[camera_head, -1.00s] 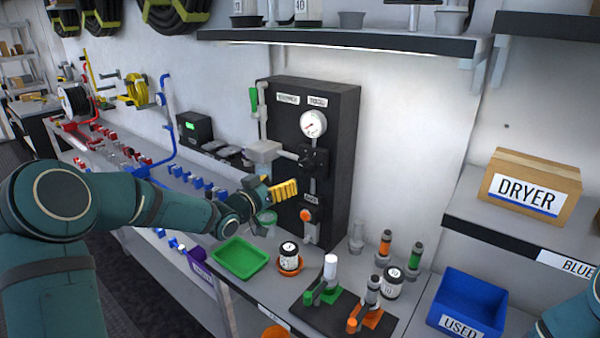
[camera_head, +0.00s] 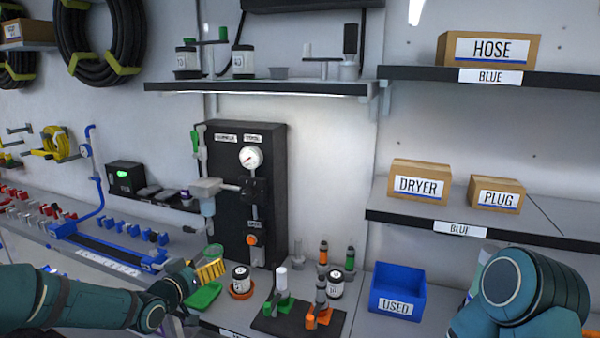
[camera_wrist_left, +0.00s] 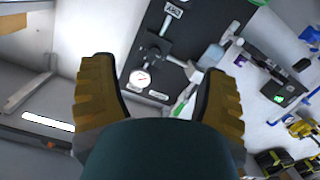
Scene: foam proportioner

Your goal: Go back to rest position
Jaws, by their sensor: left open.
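My left gripper (camera_head: 211,270) has yellow fingers and is low at the left, in front of the black proportioner panel (camera_head: 270,165) and beside the green tray (camera_head: 204,296). Its fingers partly cover the tray's surroundings. In the left wrist view the two fingers stand wide apart with nothing between them. The panel, with its round gauge (camera_wrist_left: 140,78), shows beyond them. My right arm shows only as a teal link at the lower right, and its gripper is not seen.
The bench holds a dark jar (camera_head: 240,280) in an orange dish, a black mat (camera_head: 272,320) with green and orange tools, and a blue USED bin (camera_head: 398,282). Shelves with DRYER (camera_head: 421,165) and PLUG (camera_head: 495,208) boxes are at the right. A blue rack (camera_head: 105,250) is at the left.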

